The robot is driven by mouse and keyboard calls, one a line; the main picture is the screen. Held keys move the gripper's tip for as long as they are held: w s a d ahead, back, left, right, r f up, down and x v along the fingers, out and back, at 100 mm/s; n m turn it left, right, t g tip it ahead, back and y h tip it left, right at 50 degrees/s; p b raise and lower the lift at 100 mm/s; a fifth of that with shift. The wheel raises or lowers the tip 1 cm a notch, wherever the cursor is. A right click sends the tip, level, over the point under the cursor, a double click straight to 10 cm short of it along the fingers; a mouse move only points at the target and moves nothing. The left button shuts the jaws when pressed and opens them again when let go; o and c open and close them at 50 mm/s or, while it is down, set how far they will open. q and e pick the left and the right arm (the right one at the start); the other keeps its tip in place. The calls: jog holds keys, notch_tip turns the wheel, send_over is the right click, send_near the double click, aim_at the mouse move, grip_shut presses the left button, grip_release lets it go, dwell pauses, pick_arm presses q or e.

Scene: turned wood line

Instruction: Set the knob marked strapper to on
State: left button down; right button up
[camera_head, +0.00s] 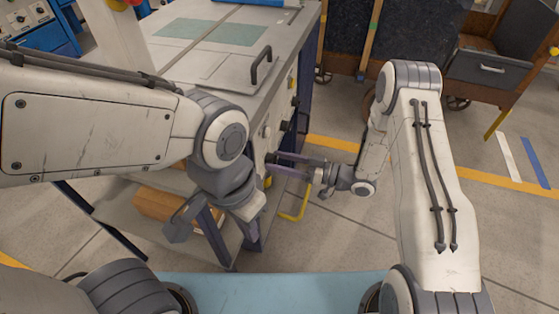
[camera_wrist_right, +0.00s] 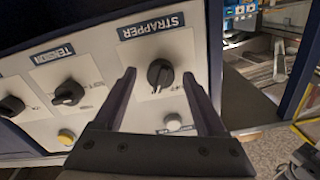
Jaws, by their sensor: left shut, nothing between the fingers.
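The knob marked STRAPPER (camera_wrist_right: 160,74) is black and round with a raised grip, on a pale panel in the right wrist view. Its label (camera_wrist_right: 151,26) is tilted; the small position words are too blurred to read. My right gripper (camera_head: 274,165) is open at the machine's side panel in the head view. In its wrist view, its two dark fingers stand on either side of the STRAPPER knob, with visible gaps. Whether the fingertips reach the knob's depth I cannot tell. My left gripper (camera_head: 187,222) is shut and empty, over the lower shelf, away from the panel.
The TENSION knob (camera_wrist_right: 69,92) and another black knob (camera_wrist_right: 11,105) sit left of the STRAPPER knob. A wooden box (camera_head: 158,204) rests on the machine's shelf. A yellow bent bar (camera_head: 298,205) stands near my right gripper.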

jog(key=p+v, duration=0.1)
jog(key=v, duration=0.9)
jog(key=shift+d, duration=0.25)
jog(key=shift+r, duration=0.1)
